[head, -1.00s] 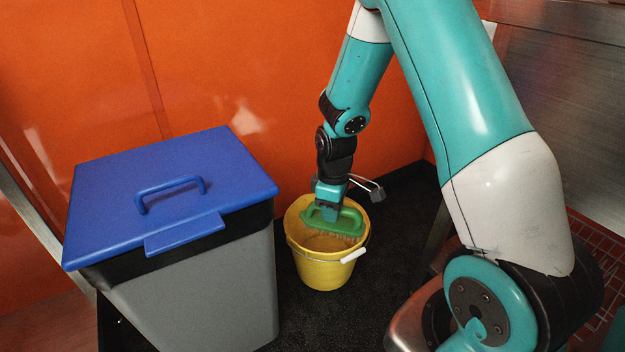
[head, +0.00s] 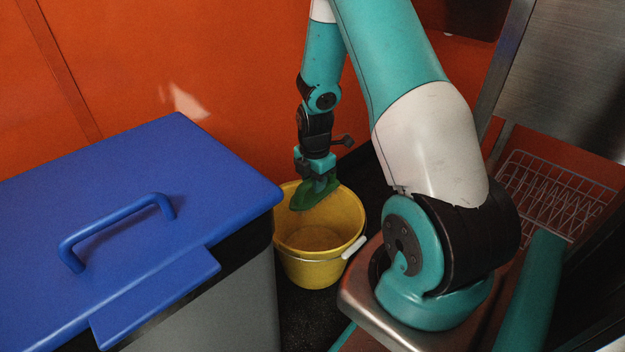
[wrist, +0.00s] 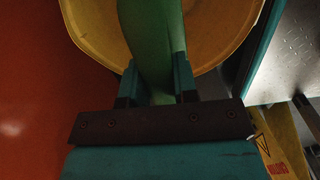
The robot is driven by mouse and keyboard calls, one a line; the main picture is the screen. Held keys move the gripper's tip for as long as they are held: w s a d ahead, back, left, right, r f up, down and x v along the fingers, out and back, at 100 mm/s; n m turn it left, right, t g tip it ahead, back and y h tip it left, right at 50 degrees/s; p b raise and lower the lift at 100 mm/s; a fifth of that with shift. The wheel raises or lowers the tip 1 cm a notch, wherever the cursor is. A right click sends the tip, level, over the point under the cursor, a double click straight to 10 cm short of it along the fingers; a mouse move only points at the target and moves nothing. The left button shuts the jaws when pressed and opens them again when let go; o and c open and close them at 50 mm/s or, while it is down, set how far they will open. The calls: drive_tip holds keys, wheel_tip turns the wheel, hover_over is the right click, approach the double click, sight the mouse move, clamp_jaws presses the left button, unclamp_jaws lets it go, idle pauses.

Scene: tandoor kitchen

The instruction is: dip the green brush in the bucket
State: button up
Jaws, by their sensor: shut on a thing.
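The green brush (head: 313,193) is held in my gripper (head: 318,180) over the back left part of the yellow bucket (head: 322,268). The brush is tilted and its bristles do not show clearly. In the wrist view my gripper (wrist: 158,82) is shut on the green brush (wrist: 152,40), with the yellow bucket (wrist: 222,32) behind it. In the head view the brush is at about the height of the bucket's far rim. The bucket stands upright on a dark floor, and its inside shows a paler bottom.
A grey bin with a blue lid (head: 150,200) and handle stands close to the left of the bucket. An orange wall (head: 230,70) is behind. A wire rack (head: 555,190) is at the right. A yellow sign (wrist: 278,145) shows in the wrist view.

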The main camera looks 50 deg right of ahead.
wheel_tip(320, 180, down, 3)
drive_tip(key=shift+f+b, duration=0.15)
drive_tip(key=shift+b, duration=1.1)
wheel_tip(320, 180, down, 9)
drive_tip(key=b, duration=0.4)
wheel_tip(320, 180, up, 13)
drive_tip(key=p, duration=1.2)
drive_tip(key=shift+f+p, duration=0.1)
drive_tip(key=shift+p, duration=0.25)
idle(1.2)
wheel_tip(320, 180, up, 4)
drive_tip(key=p, duration=0.4)
idle(0.8)
